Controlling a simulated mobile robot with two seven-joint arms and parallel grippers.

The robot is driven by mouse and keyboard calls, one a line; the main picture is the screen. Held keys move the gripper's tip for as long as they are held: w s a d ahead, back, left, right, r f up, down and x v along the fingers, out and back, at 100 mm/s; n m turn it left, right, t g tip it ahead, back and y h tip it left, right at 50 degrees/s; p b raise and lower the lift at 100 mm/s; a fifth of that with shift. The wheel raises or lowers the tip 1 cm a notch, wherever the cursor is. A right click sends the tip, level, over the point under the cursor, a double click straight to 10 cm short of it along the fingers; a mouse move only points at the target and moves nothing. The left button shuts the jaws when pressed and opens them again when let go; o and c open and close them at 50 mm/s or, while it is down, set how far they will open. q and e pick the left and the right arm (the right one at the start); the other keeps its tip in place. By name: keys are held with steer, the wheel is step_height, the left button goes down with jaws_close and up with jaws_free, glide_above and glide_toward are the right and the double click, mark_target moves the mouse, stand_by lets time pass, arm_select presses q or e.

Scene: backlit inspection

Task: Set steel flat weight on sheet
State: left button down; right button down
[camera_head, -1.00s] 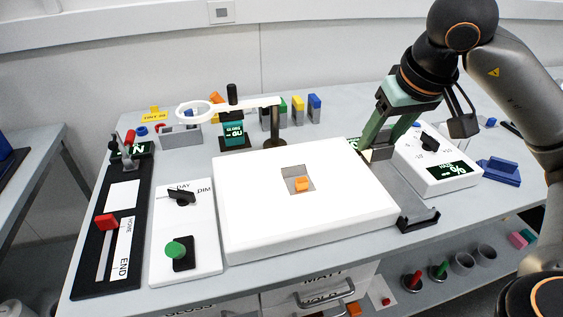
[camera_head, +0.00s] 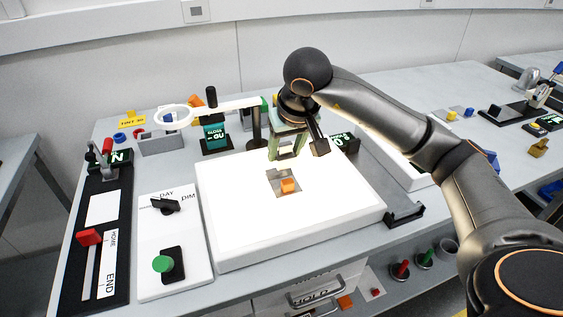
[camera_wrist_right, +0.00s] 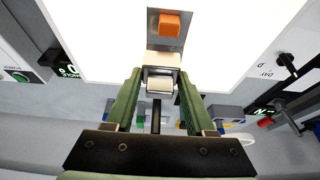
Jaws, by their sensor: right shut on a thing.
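A small grey sheet (camera_head: 279,176) lies on the glowing white light panel (camera_head: 235,215), with an orange block (camera_head: 288,186) on it. In the right wrist view the sheet (camera_wrist_right: 166,44) and orange block (camera_wrist_right: 169,24) are at the top centre. My right gripper (camera_head: 287,154) is over the far part of the panel, just behind the sheet. In its wrist view, my right gripper (camera_wrist_right: 159,88) is shut on a pale metallic piece, apparently the steel flat weight (camera_wrist_right: 160,60). Its fingers partly hide the piece. My left gripper is not in view.
A white magnifier arm (camera_head: 225,109) stands behind the panel, close to the gripper's left. A switch board with a green knob (camera_head: 162,264) is left of the panel. A black bracket (camera_head: 405,215) sits at its right. The panel's front half is clear.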

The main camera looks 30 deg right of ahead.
mark_target(283, 155)
steer(key=shift+w+a+f, duration=0.1)
steer(key=shift+w+f, duration=0.1)
steer(key=shift+f, duration=0.8)
steer(key=shift+w+a+f, duration=0.1)
steer(key=shift+w+f, duration=0.1)
steer(key=shift+f, duration=0.8)
steer(key=shift+f, duration=0.2)
steer(key=shift+c, duration=1.3)
jaws_free()
steer(key=shift+r, duration=0.15)
steer(key=shift+r, duration=0.3)
steer(key=p+v, duration=0.1)
steer(key=v, duration=1)
steer(key=shift+s+r, duration=0.2)
steer(key=shift+s, duration=0.1)
